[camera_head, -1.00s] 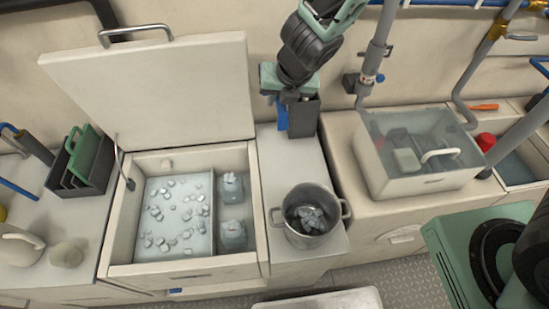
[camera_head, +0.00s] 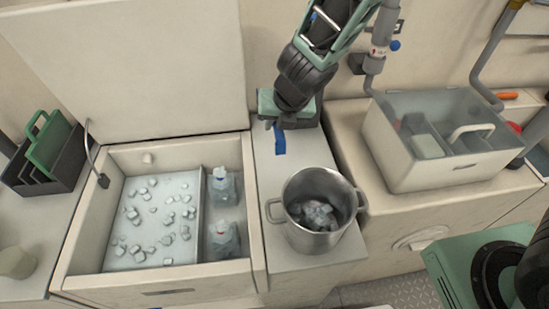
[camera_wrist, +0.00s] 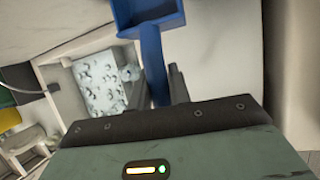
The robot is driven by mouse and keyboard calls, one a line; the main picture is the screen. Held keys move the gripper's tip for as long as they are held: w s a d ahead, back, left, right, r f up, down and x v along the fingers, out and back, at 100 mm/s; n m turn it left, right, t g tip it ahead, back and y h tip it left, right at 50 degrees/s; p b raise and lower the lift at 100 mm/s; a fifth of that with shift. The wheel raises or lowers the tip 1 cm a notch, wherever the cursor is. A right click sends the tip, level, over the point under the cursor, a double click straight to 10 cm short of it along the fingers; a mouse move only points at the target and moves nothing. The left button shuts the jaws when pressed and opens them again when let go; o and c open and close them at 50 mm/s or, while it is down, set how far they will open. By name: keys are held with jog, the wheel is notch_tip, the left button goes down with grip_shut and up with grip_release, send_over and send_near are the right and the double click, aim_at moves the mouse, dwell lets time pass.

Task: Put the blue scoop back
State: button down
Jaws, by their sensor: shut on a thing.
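The blue scoop (camera_head: 279,142) shows as a small blue strip below my gripper (camera_head: 282,126) in the head view, over the back of the narrow counter. In the wrist view the scoop's handle (camera_wrist: 153,62) runs between the two dark fingers of my gripper (camera_wrist: 157,85), which is shut on it. The scoop's pan (camera_wrist: 150,14) is at the top edge, partly cut off. I cannot tell whether the scoop touches anything. My gripper hides the surface behind it.
A steel pot (camera_head: 318,240) holding ice stands on the narrow counter (camera_head: 275,175). Left is an open ice bin (camera_head: 85,235) with ice cubes and two bottles, its lid (camera_head: 130,80) raised. Right is a translucent box (camera_head: 430,177). A dark rack (camera_head: 62,175) stands far left.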

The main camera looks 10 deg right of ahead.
notch_tip(320, 180, down, 10)
jog(key=b, duration=0.7)
jog(key=shift+f, duration=0.1)
jog(key=c, duration=1.3)
grip_release()
